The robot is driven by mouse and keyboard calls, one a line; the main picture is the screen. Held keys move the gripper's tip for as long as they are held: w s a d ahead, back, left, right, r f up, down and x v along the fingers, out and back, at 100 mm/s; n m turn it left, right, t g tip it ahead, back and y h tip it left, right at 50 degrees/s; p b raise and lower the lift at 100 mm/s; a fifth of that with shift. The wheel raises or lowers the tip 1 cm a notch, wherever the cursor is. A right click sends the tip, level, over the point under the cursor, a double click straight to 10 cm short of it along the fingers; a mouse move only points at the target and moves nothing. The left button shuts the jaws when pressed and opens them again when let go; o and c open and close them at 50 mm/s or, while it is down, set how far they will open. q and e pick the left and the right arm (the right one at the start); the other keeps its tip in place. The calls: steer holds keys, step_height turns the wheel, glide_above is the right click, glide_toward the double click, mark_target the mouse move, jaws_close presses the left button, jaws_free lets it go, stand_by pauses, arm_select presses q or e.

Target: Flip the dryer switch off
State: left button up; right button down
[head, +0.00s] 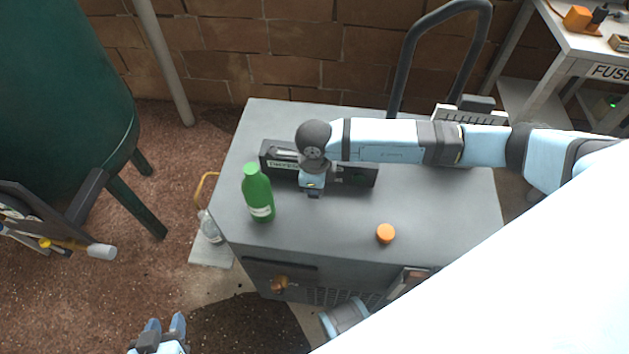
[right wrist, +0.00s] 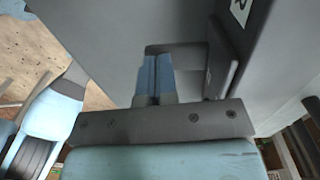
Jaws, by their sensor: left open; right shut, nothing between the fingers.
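A dark box (head: 362,175) lies on top of a grey cabinet (head: 440,215) in the head view. It carries a pale label (head: 281,162), too small to read surely, and a small green mark. I cannot make out a dryer switch for certain; my right arm covers the box's middle. My right gripper (head: 313,192) points down at the box. In the right wrist view its fingers (right wrist: 155,65) are shut and empty, in front of a grey surface with a raised dark part (right wrist: 224,60). Contact cannot be told. My left gripper (head: 165,322) is open and empty, low at the left.
A green bottle (head: 258,193) stands at the cabinet top's left, and an orange cap (head: 385,233) lies near its front. A dark handle (head: 405,65) rises behind. A green tank (head: 60,80) stands left. A white table (head: 575,45) marked FUSE is at the upper right.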

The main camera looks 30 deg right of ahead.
steer(key=shift+f, duration=0.2)
steer(key=shift+r, duration=0.25)
steer(key=shift+r+p, duration=0.6)
steer(key=shift+r, duration=0.05)
